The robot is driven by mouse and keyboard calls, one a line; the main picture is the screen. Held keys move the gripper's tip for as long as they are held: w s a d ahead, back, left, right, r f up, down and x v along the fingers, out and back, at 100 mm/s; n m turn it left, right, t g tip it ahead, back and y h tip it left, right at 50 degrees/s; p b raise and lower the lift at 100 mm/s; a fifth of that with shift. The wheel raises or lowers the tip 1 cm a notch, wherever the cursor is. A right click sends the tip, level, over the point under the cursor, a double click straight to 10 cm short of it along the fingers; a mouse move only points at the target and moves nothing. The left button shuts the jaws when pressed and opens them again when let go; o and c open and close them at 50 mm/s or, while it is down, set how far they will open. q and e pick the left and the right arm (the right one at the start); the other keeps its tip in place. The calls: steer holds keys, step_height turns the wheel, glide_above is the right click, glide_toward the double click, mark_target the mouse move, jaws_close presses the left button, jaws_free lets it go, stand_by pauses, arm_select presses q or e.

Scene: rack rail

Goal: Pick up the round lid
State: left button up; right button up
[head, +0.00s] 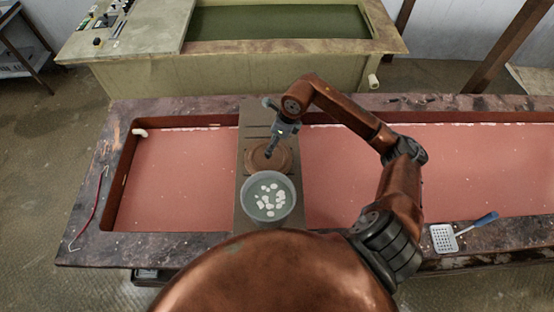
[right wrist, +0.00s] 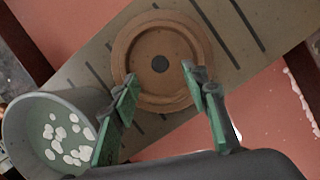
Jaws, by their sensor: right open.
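The round lid (head: 280,160) is a brown wooden disc lying on a slotted grey board that spans the red basin. In the right wrist view the lid (right wrist: 143,40) shows its raised rim and a dark round spot at its centre. My right gripper (head: 271,154) is above the lid, pointing down. In the right wrist view my right gripper (right wrist: 160,80) is open, its two green-padded fingers apart over the lid's near part, with nothing held between them. My left gripper is not in view.
A grey bucket (head: 246,204) with white pieces in it stands on the board (head: 253,115) close to the lid. A slotted spatula (head: 443,238) lies on the basin's front edge at the right. A second tank (head: 230,75) stands behind.

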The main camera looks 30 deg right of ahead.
mark_target(268, 157)
steer(key=shift+x, duration=0.9)
steer(key=x, duration=0.1)
steer(key=p+x, duration=0.1)
steer(key=x, duration=0.1)
steer(key=p+x, duration=0.1)
steer(key=shift+s+f, duration=0.25)
steer(key=shift+f, duration=0.05)
steer(key=shift+w+f, duration=0.1)
steer(key=shift+f, duration=0.35)
steer(key=c, duration=0.6)
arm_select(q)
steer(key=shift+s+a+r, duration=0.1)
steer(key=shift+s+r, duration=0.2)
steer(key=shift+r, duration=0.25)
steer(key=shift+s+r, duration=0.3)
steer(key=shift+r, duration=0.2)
arm_select(e)
jaws_close()
